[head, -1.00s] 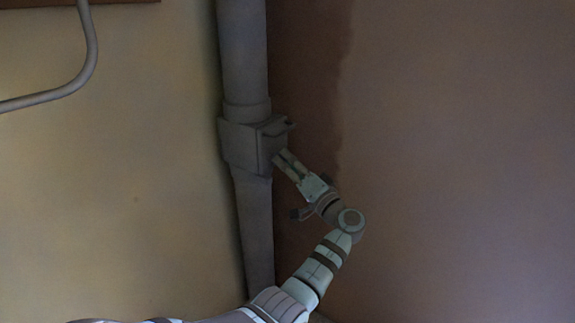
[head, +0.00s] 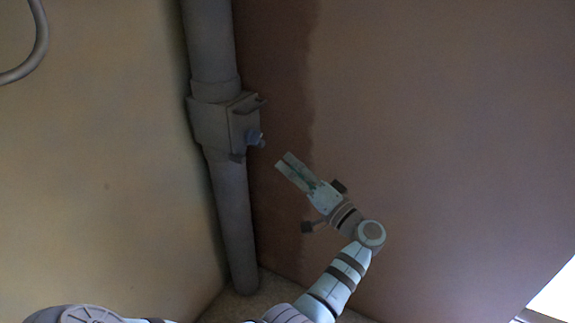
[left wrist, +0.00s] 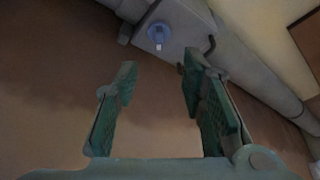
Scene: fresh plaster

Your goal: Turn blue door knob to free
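In the left wrist view the blue knob (left wrist: 157,34) shows beyond the fingertips, with a small pale tip pointing down. My left gripper (head: 283,160) is to the right of the knob and a little lower, apart from it. In the left wrist view its two green fingers (left wrist: 160,60) are spread with nothing between them. I cannot tell how far the knob is turned. My right gripper is out of view.
The grey pipe (head: 231,215) runs down to the floor (head: 240,304). A small hooked handle (head: 250,106) stands out at the box's upper edge. A bent rail (head: 35,52) is at the upper left. The brown wall (head: 440,130) to the right is bare.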

